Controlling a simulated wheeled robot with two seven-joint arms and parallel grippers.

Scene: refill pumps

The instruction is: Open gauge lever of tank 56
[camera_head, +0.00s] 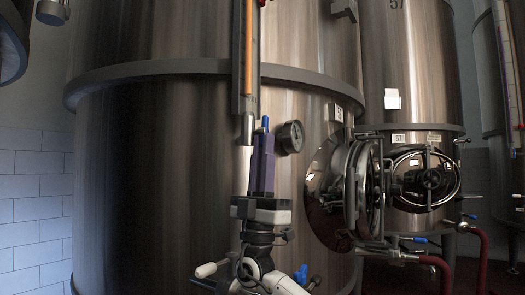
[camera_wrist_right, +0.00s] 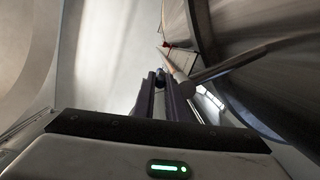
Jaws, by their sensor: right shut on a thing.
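The large steel tank (camera_head: 150,185) fills the head view; no number 56 is readable on it. A vertical level gauge (camera_head: 249,50) with an orange column runs down its front and ends in a metal fitting. A small blue lever (camera_head: 265,123) shows just right of that fitting. My right gripper (camera_head: 263,142) points up with its purple fingers at this lever and is shut on it; only the blue tip shows above the fingers. The right wrist view shows the fingertips (camera_wrist_right: 168,82) close together beside a pale rod-like part (camera_wrist_right: 178,72). My left gripper is not in view.
A round dial gauge (camera_head: 291,136) sits close right of my fingers. A round manway door (camera_head: 362,190) with a handwheel juts out further right. Tank 57 (camera_head: 425,70) stands behind. Another blue-handled valve (camera_head: 300,273) is low near my wrist. The tiled wall (camera_head: 35,190) is at left.

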